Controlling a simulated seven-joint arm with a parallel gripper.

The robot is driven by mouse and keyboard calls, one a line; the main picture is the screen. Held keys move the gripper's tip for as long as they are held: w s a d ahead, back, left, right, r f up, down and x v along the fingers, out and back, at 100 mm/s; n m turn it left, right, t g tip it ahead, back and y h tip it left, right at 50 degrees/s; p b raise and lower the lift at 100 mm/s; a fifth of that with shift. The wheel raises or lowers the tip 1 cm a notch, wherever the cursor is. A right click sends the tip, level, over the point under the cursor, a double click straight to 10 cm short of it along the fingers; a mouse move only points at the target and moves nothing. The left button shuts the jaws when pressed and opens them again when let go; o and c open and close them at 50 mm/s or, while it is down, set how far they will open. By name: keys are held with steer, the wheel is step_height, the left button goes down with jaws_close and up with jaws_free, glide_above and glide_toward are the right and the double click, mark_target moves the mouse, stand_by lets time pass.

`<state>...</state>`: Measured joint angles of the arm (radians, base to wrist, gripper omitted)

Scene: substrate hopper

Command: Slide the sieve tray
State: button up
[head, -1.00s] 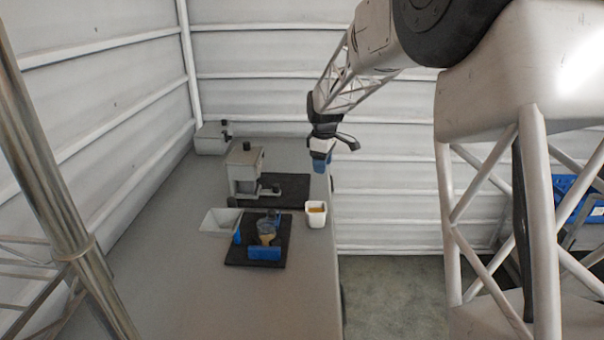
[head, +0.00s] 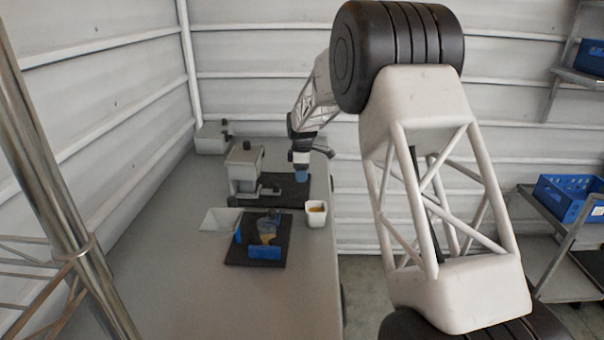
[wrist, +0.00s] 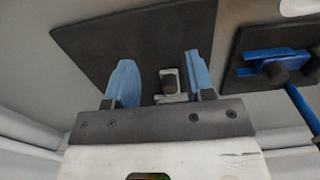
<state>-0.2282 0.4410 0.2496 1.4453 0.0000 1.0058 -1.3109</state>
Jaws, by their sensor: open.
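A grey hopper machine (head: 243,170) with a dark knob on top stands on a black mat toward the back of the bench. A low tray-like part with a small dark knob (head: 274,188) juts from its base to the right. I take this for the sieve tray, though its mesh is too small to see. My gripper (head: 301,175) is over the right part of that mat, right of the knob and apart from it. In the wrist view my blue fingers (wrist: 158,62) are open and empty. A dark knob on a grey part (wrist: 170,82) shows between them.
A white cup with brown content (head: 316,214) stands near the bench's right edge. The front bench is clear.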

steer(key=shift+a, duration=0.1)
glide_above(276, 184)
steer(key=shift+s, duration=0.15)
steer(key=shift+f, duration=2.5)
steer(key=shift+c, duration=0.5)
steer(key=c, duration=0.5)
